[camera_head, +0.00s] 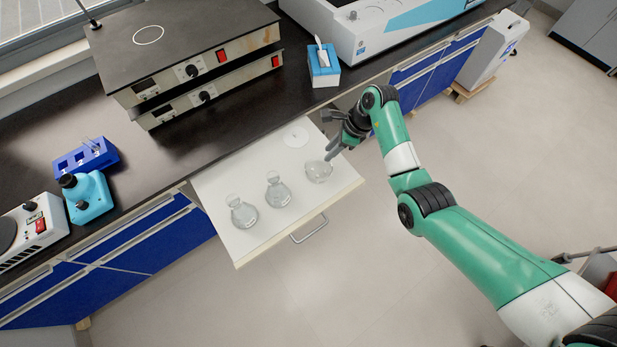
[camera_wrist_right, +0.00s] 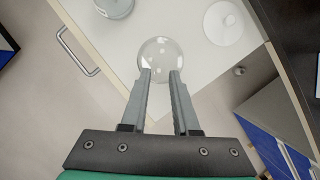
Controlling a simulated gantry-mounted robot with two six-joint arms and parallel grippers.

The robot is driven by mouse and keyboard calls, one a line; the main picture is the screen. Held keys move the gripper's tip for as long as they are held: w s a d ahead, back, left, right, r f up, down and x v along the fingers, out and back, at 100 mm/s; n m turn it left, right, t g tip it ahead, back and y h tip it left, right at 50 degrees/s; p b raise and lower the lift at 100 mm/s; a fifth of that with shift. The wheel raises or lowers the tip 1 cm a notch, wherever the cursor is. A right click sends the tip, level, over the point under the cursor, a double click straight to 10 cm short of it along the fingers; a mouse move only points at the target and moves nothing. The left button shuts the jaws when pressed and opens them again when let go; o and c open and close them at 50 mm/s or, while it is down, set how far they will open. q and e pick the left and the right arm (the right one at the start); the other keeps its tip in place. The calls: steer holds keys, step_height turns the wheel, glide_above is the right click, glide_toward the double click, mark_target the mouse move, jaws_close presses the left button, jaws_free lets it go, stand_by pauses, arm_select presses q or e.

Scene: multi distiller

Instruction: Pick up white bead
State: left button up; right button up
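My right gripper (camera_head: 331,146) hangs over the right end of a pulled-out white drawer (camera_head: 223,187). In the right wrist view the two grey fingers (camera_wrist_right: 161,74) stand apart, with a gap between the tips. A round clear glass vessel (camera_wrist_right: 160,54) lies at the fingertips and partly behind them; it also shows in the head view (camera_head: 318,172). I cannot tell whether the fingers touch it. Small white spots show in the glass, perhaps reflections; I cannot pick out a white bead for certain. My left gripper is not in view.
Two clear flasks with round tops, the middle one (camera_head: 277,192) and the left one (camera_head: 243,214), stand in the drawer. A white disc with a knob (camera_head: 295,137) lies behind them. A blue tissue box (camera_head: 323,67) and stacked hotplates (camera_head: 190,70) stand on the black bench.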

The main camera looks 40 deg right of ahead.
steer(key=b, duration=0.3)
glide_toward(312, 169)
steer(key=shift+x, duration=1)
steer(key=shift+f, duration=0.2)
steer(key=b+x, duration=0.3)
steer(key=x, duration=0.2)
steer(key=shift+a+f+b, duration=0.1)
steer(key=shift+f+b, duration=0.05)
steer(key=shift+b, duration=0.25)
jaws_close()
